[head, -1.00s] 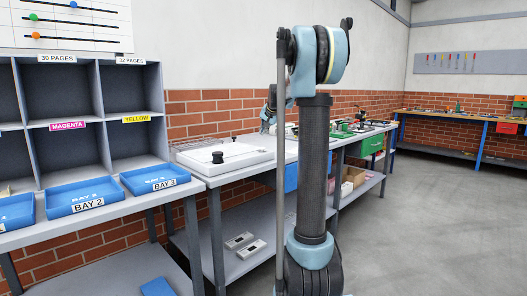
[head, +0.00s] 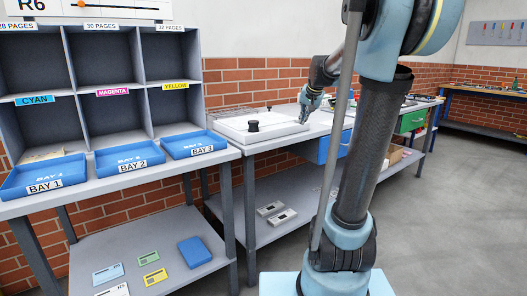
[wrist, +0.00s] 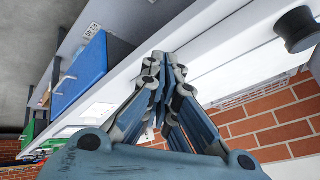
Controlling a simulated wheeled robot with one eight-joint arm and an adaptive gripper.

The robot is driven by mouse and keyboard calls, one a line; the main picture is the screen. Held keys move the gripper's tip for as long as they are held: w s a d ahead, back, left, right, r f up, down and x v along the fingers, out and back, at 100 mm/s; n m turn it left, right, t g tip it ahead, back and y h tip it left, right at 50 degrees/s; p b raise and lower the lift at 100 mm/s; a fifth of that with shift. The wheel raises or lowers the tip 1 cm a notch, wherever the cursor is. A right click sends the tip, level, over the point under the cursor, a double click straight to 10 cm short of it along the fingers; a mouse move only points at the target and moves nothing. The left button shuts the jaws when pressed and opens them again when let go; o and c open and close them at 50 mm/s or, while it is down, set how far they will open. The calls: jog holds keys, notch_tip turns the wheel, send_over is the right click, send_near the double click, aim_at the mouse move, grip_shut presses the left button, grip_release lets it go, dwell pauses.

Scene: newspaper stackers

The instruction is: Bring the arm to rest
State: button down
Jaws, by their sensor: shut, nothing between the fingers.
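My gripper (head: 304,116) is shut and empty in the head view. It hangs at the end of my folded arm, in line with the right end of the white board (head: 262,128) on the workbench. I cannot tell its exact height above the bench. In the wrist view, the fingertips of my gripper (wrist: 163,58) meet with nothing between them. My upright arm links fill the right half of the head view and hide part of the bench.
A pigeonhole rack (head: 105,85) stands on the left table, with blue trays such as Bay 3 (head: 193,153) before it. A black knob (head: 253,126) sits on the white board; it also shows in the wrist view (wrist: 298,28). Open grey floor (head: 445,210) lies right.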

jog(key=s+f+n+g, duration=0.1)
jog(key=s+f, duration=0.7)
jog(key=s, duration=0.4)
jog(key=s+d+f+n+g+h, duration=0.1)
jog(key=s+f+n+g, duration=0.1)
jog(key=s+f, duration=0.5)
jog(key=s+f+n+g, duration=0.1)
jog(key=s+f, duration=0.7)
jog(key=s, duration=1)
jog(key=shift+s+d+f+g+h, duration=0.15)
jog(key=shift+s+f+g+h, duration=0.15)
jog(key=shift+s, duration=0.05)
